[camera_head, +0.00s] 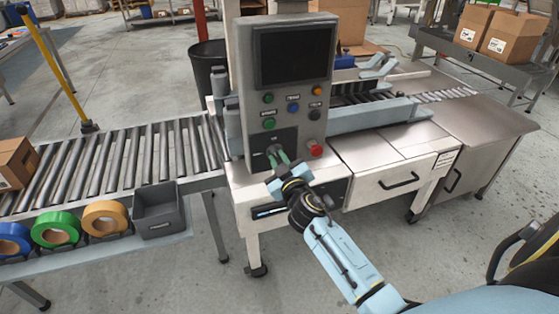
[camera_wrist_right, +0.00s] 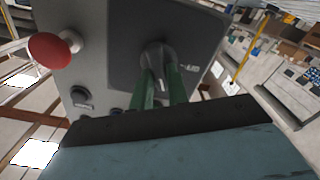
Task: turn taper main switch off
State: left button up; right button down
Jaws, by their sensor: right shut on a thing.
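The taper's grey control panel (camera_head: 288,90) stands upright on the machine, with a dark screen above several coloured buttons. The main switch is a grey rotary knob (camera_wrist_right: 155,56) on a dark plate at the panel's lower left; in the head view it is mostly hidden by my fingers. My right gripper (camera_head: 277,156) reaches up to it from below right. Its green fingers, also in the right wrist view (camera_wrist_right: 158,88), are shut on the knob, one on each side. The knob's exact angle and its markings are too small to read. My left gripper is not in view.
A red mushroom button (camera_head: 315,150) sits just right of the switch, also in the wrist view (camera_wrist_right: 52,48). A roller conveyor (camera_head: 120,160) runs left, with tape rolls (camera_head: 55,229) and a grey bin (camera_head: 158,212) in front. A drawer (camera_head: 395,183) is at right.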

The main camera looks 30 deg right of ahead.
jog(key=n, duration=0.6)
jog(key=shift+a+f+n, duration=0.1)
jog(key=shift+f+n, duration=0.05)
jog(key=shift+n, duration=0.15)
jog(key=n, duration=0.5)
jog(key=shift+f+n, duration=0.15)
jog(key=shift+n, duration=0.25)
jog(key=c, duration=1.4)
grip_release()
jog(key=shift+o, duration=0.2)
jog(key=v, duration=1.3)
jog(key=shift+s+a+b, duration=0.15)
jog(key=shift+b, duration=0.15)
